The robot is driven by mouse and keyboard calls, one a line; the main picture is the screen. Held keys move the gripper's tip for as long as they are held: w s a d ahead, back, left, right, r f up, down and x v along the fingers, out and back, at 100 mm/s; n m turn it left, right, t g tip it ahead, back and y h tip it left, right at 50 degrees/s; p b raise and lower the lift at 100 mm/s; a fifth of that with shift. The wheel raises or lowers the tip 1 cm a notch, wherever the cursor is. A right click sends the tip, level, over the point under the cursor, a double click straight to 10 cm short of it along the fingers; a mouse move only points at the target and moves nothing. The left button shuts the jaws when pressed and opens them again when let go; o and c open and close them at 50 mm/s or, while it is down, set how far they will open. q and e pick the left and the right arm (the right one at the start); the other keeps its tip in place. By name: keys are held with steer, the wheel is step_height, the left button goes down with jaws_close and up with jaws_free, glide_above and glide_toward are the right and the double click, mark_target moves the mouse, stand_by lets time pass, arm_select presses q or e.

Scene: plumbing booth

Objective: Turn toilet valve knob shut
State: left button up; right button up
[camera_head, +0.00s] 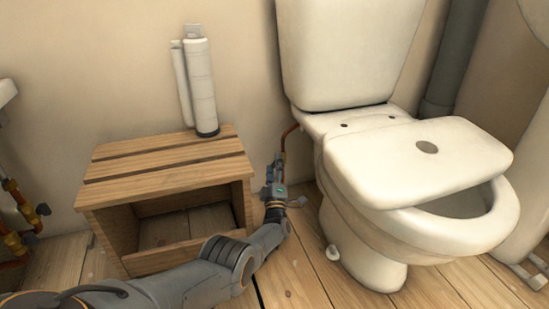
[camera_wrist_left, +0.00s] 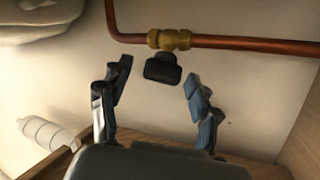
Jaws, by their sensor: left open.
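The toilet valve shows in the left wrist view as a brass fitting (camera_wrist_left: 170,40) on a copper pipe (camera_wrist_left: 250,44), with a dark knob (camera_wrist_left: 162,69) hanging below it. My left gripper (camera_wrist_left: 158,76) is open, one finger on each side of the knob in that picture, with gaps visible. I cannot tell its exact depth to the knob. In the head view my left gripper (camera_head: 275,170) is low by the wall, between the wooden stand and the toilet (camera_head: 350,50). It hides the valve and knob there. My right gripper is not in view.
The toilet bowl (camera_head: 440,235) is close on the right. Brass-fitted pipes (camera_head: 15,215) are at the far left.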

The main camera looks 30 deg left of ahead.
arm_select(q)
steer(key=shift+r, duration=0.1)
step_height(320, 180, up, 10)
steer(key=shift+d, duration=0.2)
stand_by(0.5)
steer(key=shift+a+f, duration=0.1)
steer(key=shift+f, duration=0.1)
steer(key=shift+f, duration=0.1)
